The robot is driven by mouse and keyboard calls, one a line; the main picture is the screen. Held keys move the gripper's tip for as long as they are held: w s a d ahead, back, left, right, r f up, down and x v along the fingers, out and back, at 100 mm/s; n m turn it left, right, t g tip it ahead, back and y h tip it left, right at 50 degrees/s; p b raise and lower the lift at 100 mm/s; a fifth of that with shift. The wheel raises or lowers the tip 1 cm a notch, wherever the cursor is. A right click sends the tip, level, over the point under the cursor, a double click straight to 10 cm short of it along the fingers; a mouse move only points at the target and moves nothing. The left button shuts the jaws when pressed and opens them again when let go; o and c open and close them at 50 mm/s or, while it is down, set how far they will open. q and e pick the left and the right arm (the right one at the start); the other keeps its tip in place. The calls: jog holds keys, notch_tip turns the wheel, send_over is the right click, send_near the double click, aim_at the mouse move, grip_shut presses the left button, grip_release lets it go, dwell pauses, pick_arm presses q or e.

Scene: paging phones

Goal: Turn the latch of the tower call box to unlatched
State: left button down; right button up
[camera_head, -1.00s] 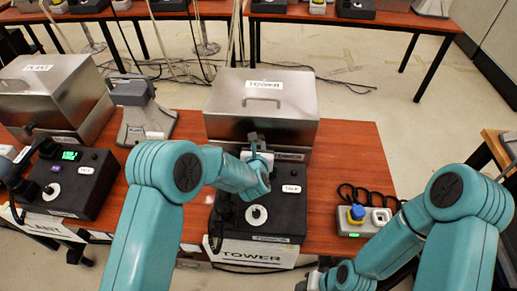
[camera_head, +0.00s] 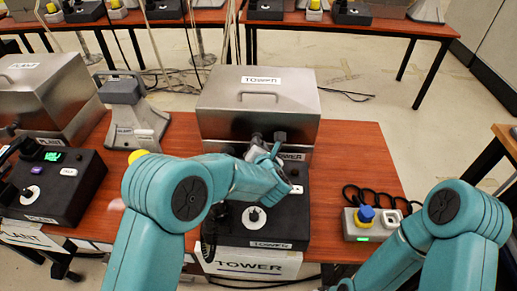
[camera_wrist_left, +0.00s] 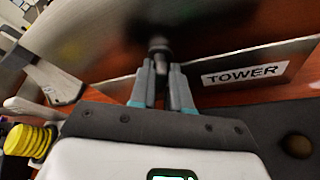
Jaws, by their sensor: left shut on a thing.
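The tower call box (camera_head: 225,120) is a brushed metal box with a handle and a TOWER label on its lid, at the middle of the red-brown table. My left gripper (camera_head: 268,148) is at its front face, tilted, with its wrist covering part of the front. In the left wrist view, my left gripper (camera_wrist_left: 160,88) is shut around a dark knob-like piece, the latch (camera_wrist_left: 158,46). The latch's end is blurred, and its exact angle cannot be read. A TOWER plate (camera_wrist_left: 245,73) shows to the right of the fingers. My right gripper is out of view.
A black TOWER phone base (camera_head: 285,220) stands just in front of the box. A grey unit with a blue-topped knob (camera_head: 366,214) and coiled cord is to its right. The PLANT box (camera_head: 40,90), PLANT phone base (camera_head: 70,190) and grey PLANT stand (camera_head: 135,115) are at left.

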pick_arm(q)
jog(key=shift+s+d+f, duration=0.1)
dwell(0.3)
jog(key=c, duration=1.1)
grip_release()
jog(key=b+v, duration=0.2)
jog(key=v, duration=1.4)
jog(key=shift+s+b, duration=0.2)
jog(key=shift+b, duration=0.2)
jog(key=shift+d, duration=0.1)
